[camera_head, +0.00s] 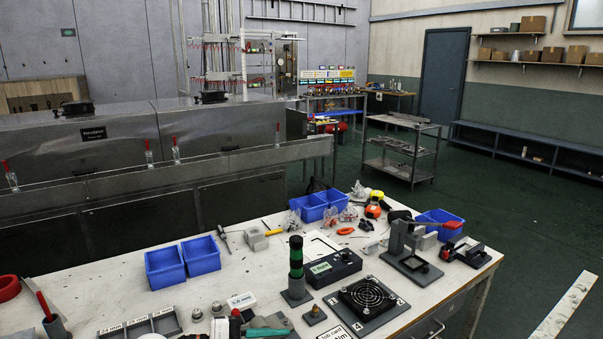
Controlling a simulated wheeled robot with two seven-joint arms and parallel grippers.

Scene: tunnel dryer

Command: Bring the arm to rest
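Neither of my arms nor my grippers shows in the head view. The white workbench (110,285) fills the lower middle of the view. On it stand a black fan unit (367,297), a green and black stacked post (296,266), a black box with a lit display (333,268) and a dark press-like stand (405,250).
Blue bins stand on the bench at left (165,267), at the back (310,207) and at right (440,222). A grey divided tray (140,326) is at the front edge. A metal dryer (95,145) stands behind. The green floor (510,215) at right is mostly clear.

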